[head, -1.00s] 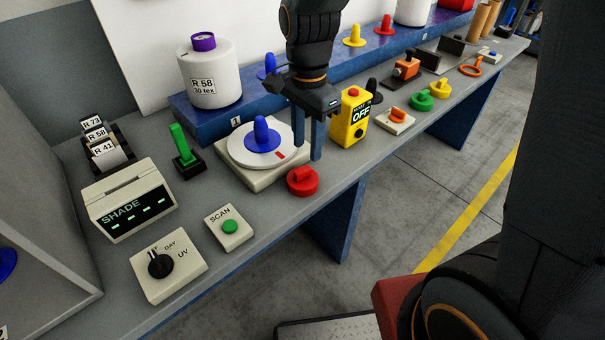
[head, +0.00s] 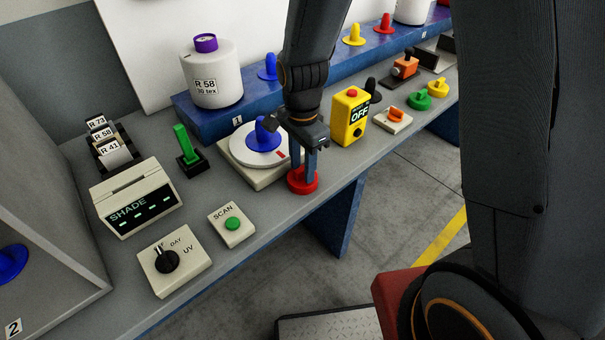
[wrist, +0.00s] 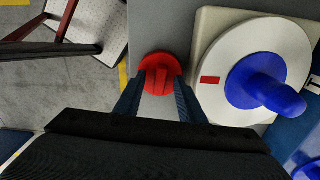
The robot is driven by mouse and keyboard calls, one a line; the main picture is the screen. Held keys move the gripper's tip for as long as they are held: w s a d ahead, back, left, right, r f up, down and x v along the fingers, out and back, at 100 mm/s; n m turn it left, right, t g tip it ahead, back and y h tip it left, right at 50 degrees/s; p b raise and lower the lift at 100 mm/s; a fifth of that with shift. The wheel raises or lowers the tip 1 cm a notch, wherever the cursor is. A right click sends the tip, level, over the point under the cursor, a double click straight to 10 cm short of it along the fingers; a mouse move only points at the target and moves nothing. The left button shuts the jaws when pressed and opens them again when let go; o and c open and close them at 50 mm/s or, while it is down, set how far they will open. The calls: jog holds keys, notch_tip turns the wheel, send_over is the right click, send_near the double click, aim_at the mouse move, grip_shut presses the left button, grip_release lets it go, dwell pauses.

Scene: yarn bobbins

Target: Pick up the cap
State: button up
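The red cap (head: 302,187) is a round disc with a raised ridge. It lies on the grey bench near the front edge, in front of the white turntable. In the wrist view the red cap (wrist: 161,66) shows just beyond the fingertips, its ridge lying between their lines. My gripper (head: 304,172) points down right over the cap, with its fingers covering part of it. In the wrist view my gripper (wrist: 160,90) has its two fingers apart with nothing held between them. Whether a fingertip touches the cap cannot be told.
A white turntable (head: 240,154) with a blue knob (head: 263,136) stands close behind the cap. A yellow OFF box (head: 350,118) stands to the right. A SCAN button box (head: 231,223) is at the left front. The bench's front edge is close to the cap.

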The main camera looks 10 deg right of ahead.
aim_at(303, 168)
grip_shut()
jog(key=shift+r, duration=0.15)
notch_tip(303, 168, up, 10)
jog(key=b, duration=0.2)
dwell(0.7)
jog(key=shift+w, duration=0.15)
